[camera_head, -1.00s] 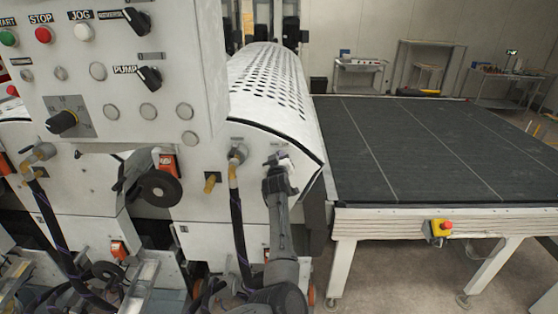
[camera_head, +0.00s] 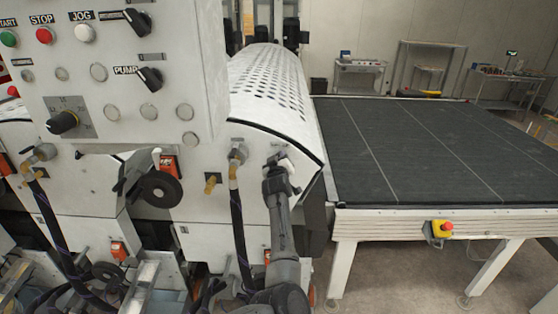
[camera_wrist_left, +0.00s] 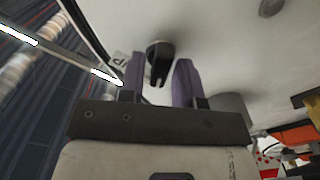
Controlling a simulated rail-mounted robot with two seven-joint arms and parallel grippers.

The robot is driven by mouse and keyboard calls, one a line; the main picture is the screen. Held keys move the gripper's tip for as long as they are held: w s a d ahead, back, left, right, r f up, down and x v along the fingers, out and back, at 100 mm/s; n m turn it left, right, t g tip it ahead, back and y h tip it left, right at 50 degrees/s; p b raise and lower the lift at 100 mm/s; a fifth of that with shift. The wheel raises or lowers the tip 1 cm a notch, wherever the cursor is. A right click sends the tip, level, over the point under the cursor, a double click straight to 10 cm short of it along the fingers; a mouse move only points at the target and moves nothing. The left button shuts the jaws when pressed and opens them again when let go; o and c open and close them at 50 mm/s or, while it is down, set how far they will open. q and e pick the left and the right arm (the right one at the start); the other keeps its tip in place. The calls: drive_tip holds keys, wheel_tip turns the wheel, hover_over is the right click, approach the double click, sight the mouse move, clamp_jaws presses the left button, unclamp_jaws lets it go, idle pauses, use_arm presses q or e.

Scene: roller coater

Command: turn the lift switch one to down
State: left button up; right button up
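A black rotary switch knob (camera_wrist_left: 159,63) stands out from the white machine panel in the left wrist view. Part of a label (camera_wrist_left: 121,61), upside down and seeming to read "UP", shows beside it. My left gripper (camera_wrist_left: 160,76) has its two purple fingers apart, one on each side of the knob. Gaps show beside the knob; contact cannot be made out. In the head view my left gripper (camera_head: 277,165) is at the machine's white side panel, and the switch there is hidden behind it. My right gripper is not in view.
A control panel (camera_head: 190,95) with buttons and black knobs stands at the upper left. A hose (camera_head: 239,215) hangs just left of my arm. The perforated cover (camera_head: 270,85) lies above, and the dark conveyor table (camera_head: 430,150) with a red emergency button (camera_head: 446,227) is right.

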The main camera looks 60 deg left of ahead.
use_arm(q)
drive_tip(key=shift+o, duration=0.8)
drive_tip(key=shift+d, duration=0.1)
drive_tip(key=b+v, duration=0.1)
drive_tip(key=v, duration=1.2)
drive_tip(key=shift+s+d+b, duration=0.15)
drive_tip(key=shift+d+b, duration=0.15)
drive_tip(key=shift+b, duration=0.1)
